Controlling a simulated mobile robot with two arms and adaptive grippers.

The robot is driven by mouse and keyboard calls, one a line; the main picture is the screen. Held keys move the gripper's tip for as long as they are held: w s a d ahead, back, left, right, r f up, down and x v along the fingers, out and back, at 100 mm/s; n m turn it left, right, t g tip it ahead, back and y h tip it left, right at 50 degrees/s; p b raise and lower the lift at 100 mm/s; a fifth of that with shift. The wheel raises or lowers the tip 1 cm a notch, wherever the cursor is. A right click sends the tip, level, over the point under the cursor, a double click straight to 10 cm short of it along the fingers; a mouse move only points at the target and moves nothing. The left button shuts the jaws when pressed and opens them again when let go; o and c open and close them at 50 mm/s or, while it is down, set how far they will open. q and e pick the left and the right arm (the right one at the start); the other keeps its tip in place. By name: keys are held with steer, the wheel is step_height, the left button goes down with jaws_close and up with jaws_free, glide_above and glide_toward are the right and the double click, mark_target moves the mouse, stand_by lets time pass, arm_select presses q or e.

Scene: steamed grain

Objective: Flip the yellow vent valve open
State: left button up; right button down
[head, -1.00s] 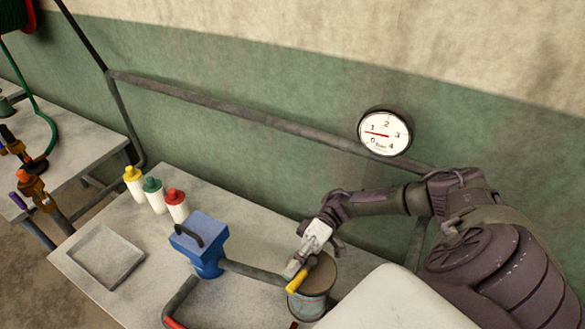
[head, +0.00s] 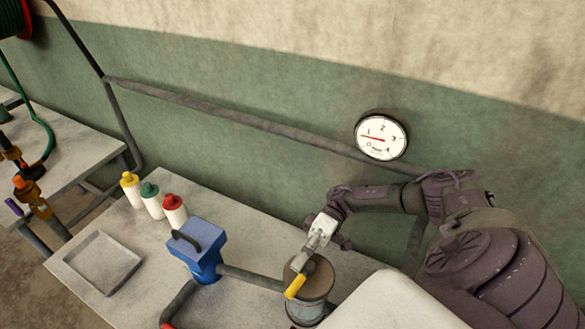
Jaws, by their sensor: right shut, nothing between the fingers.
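The yellow vent valve (head: 295,287) is a short yellow lever at the left front edge of the top of a grey-brown canister (head: 316,284) on the near table. It points down and to the left in the picture. My right gripper (head: 299,263) comes in from the right over the canister, just above the lever's upper end. It is shut with nothing in it. Whether a fingertip touches the lever is too small to tell, and the fingers hide part of the canister top. My left gripper is not in view.
A blue box with a handle (head: 197,250) stands left of the canister, joined to it by a pipe. Behind it stand several capped bottles (head: 152,201). An empty grey tray (head: 101,264) lies at left. A gauge (head: 381,137) hangs on the wall above.

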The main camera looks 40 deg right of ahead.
steer(key=shift+v, duration=1.85)
